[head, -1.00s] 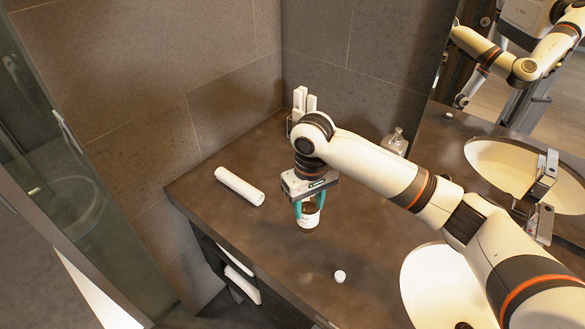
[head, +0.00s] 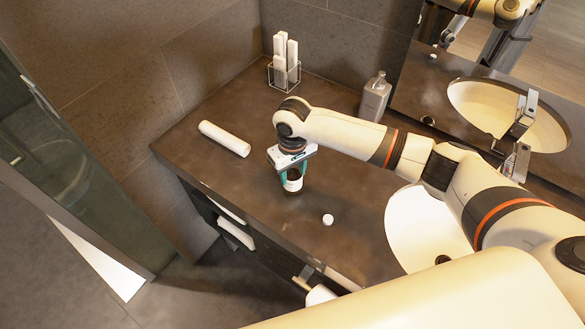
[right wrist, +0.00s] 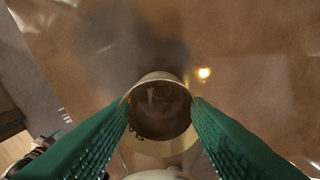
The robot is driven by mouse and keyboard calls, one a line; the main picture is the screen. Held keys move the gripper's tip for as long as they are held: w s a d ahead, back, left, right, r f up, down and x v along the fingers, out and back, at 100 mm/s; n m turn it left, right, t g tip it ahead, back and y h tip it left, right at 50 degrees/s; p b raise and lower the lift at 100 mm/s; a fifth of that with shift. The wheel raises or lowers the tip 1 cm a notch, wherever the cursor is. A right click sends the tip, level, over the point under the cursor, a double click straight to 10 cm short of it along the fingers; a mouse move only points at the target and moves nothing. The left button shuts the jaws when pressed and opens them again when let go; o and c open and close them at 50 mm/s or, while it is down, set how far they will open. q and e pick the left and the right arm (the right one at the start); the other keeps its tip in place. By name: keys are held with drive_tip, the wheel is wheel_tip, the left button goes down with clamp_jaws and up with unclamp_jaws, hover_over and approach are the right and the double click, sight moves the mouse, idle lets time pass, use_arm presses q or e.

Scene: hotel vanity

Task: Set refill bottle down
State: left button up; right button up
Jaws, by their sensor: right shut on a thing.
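The refill bottle (head: 293,183) is small and dark brown with a white label, and stands upright between the teal fingers of my right gripper (head: 291,175). The gripper points down and is shut on the bottle. In the right wrist view the round top of the bottle (right wrist: 160,106) looks open and dark inside, between the two fingers (right wrist: 160,125). The bottle's base is at or just above the dark countertop (head: 245,185); I cannot tell whether it touches. My left gripper is not in view.
A small white cap (head: 328,219) lies right of the bottle. A white roll (head: 224,138) lies to the left. A wire holder with white sticks (head: 283,70) and a grey dispenser bottle (head: 375,97) stand at the back. A sink (head: 415,230) is at the right.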

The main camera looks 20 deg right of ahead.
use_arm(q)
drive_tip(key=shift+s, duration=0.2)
use_arm(e)
drive_tip(key=shift+f, duration=0.15)
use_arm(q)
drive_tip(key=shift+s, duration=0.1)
use_arm(e)
drive_tip(key=o, duration=1.1)
drive_tip(key=shift+c, duration=0.2)
use_arm(q)
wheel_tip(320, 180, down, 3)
drive_tip(key=b, duration=0.2)
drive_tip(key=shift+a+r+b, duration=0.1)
drive_tip(key=shift+b, duration=0.3)
use_arm(e)
wheel_tip(320, 180, up, 12)
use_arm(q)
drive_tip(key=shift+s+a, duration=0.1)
use_arm(e)
drive_tip(key=shift+a, duration=0.15)
